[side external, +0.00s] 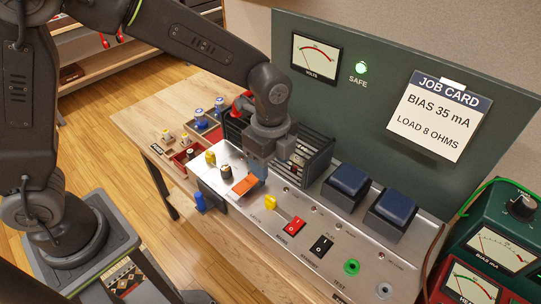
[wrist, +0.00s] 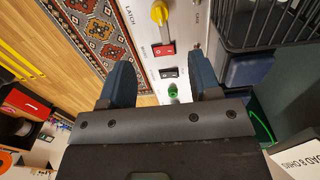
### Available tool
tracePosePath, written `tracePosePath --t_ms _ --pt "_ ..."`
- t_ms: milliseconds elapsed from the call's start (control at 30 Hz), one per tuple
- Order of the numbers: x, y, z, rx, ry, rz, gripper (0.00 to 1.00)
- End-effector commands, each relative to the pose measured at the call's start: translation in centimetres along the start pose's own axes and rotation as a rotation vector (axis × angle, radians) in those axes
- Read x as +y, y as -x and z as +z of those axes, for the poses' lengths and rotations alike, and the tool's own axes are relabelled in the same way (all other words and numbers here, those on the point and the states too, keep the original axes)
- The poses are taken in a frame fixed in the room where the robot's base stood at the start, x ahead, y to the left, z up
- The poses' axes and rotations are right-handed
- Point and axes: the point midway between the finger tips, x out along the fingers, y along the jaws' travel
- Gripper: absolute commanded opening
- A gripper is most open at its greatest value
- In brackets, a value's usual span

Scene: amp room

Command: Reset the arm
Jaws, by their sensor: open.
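My gripper (side external: 258,172) hangs from my arm over the panel, close to the black cage. In the wrist view my gripper (wrist: 162,70) is open with two blue-grey fingers spread apart and nothing between them. The panel (side external: 255,213) carries a yellow lever (side external: 270,202), a red rocker switch (side external: 290,228), a black rocker switch (side external: 321,246) and a green socket (side external: 351,267). The wrist view shows the yellow lever (wrist: 160,13), red switch (wrist: 163,50) and black switch (wrist: 168,72) ahead of and between the fingers. Whether a finger touches anything cannot be told.
A black wire cage (side external: 316,150) and two blue-topped blocks (side external: 347,182) stand behind the panel. A dark upright board holds a meter (side external: 316,57), a lit green SAFE lamp (side external: 361,68) and a job card (side external: 439,112). Green and red meters (side external: 500,246) stand at the right.

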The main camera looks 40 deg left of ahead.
Motion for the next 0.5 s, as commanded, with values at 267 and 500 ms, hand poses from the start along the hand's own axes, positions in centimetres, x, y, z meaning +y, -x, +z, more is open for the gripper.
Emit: tracePosePath --t_ms 267,500 --pt "0.04 1.17 0.01 0.000 0.000 0.001 0.57" --pt "0.07 1.35 0.13 0.001 0.010 -0.003 0.57"
